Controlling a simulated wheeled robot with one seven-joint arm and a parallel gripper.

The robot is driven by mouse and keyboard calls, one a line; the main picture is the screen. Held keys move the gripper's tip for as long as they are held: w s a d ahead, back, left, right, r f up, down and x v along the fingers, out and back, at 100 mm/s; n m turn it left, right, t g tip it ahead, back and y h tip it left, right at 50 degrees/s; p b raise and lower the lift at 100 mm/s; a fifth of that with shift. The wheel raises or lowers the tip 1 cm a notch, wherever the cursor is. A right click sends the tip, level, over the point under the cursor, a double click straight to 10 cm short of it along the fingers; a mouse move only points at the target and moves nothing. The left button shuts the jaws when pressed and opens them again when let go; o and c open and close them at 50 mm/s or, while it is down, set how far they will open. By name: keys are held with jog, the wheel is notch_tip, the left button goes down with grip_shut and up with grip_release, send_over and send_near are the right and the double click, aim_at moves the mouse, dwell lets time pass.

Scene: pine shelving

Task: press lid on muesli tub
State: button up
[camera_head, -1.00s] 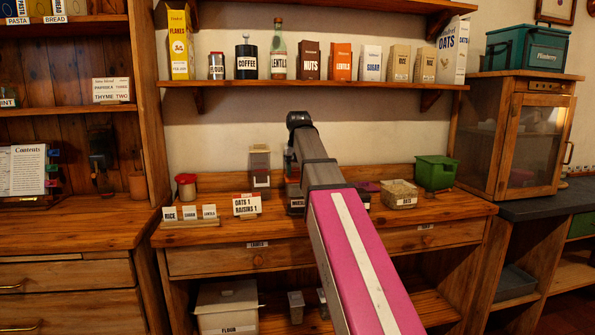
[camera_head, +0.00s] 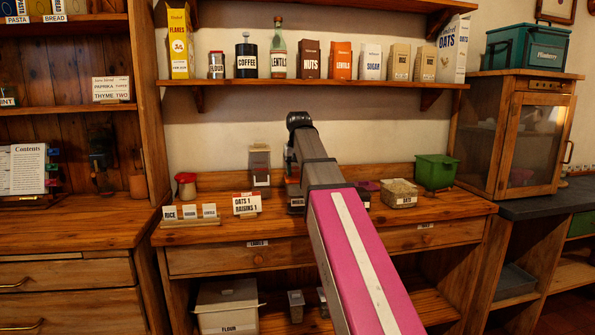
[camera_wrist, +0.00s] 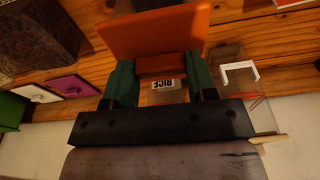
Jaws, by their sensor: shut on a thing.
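In the wrist view my gripper (camera_wrist: 161,74) has its two green fingers closed on the red-brown grip of an orange-red lid (camera_wrist: 152,34). The lid's broad panel shows just beyond the fingers. In the head view the muesli tub (camera_head: 296,201) stands on the wooden counter, mostly hidden behind my arm; only a dark side and part of its label show. My gripper is hidden there too. Whether the lid sits flush on the tub cannot be told.
A clear dispenser (camera_head: 260,166) stands close left of the tub. A purple item (camera_head: 369,186), an oats bin (camera_head: 399,194) and a green crate (camera_head: 435,172) are to the right. A label card (camera_head: 246,204) stands at the front left. A shelf (camera_head: 330,85) with cartons hangs above.

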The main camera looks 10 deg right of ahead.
jog(key=o, duration=1.3)
jog(key=shift+o, duration=0.2)
jog(key=shift+r, duration=0.15)
jog(key=shift+r, duration=3.4)
grip_shut()
